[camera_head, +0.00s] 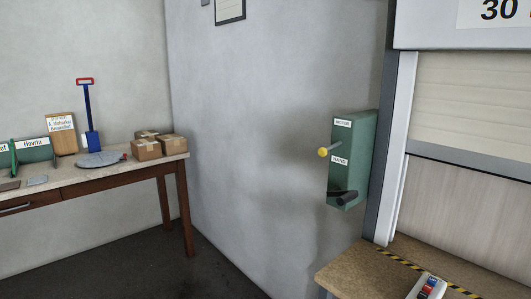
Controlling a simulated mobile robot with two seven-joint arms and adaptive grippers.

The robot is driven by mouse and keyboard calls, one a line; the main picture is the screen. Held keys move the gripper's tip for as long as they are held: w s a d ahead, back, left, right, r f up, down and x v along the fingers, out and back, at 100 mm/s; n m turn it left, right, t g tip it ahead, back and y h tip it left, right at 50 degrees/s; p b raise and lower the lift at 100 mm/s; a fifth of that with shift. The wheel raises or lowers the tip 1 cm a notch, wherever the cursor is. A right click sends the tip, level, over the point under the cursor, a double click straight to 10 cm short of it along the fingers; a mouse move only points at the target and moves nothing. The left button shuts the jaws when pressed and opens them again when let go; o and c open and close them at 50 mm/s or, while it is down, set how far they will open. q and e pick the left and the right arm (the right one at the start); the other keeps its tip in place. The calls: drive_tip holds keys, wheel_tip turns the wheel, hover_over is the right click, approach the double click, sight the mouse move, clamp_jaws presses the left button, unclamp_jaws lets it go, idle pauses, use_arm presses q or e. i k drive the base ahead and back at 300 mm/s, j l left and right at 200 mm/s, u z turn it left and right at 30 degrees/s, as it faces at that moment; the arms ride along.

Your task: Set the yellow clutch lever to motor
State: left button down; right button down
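A green box (352,178) is mounted on the grey wall beside the shutter frame. A yellow-knobbed clutch lever (323,152) sticks out to the left from the box, between a white label reading "MOTOR" (343,123) above and a white label reading "HAND" (339,160) just below. The knob sits close to the height of the HAND label's upper edge. A dark crank handle (347,197) is at the bottom of the box. Neither of my grippers shows in the head view.
A wooden ledge (343,277) with a yellow-black stripe and a push-button control (428,287) lies below the shutter (472,112). A table (95,180) with cartons (146,150) stands at the left. The floor between is clear.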

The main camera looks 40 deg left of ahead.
sight(323, 152)
drive_tip(key=u, duration=1.1)
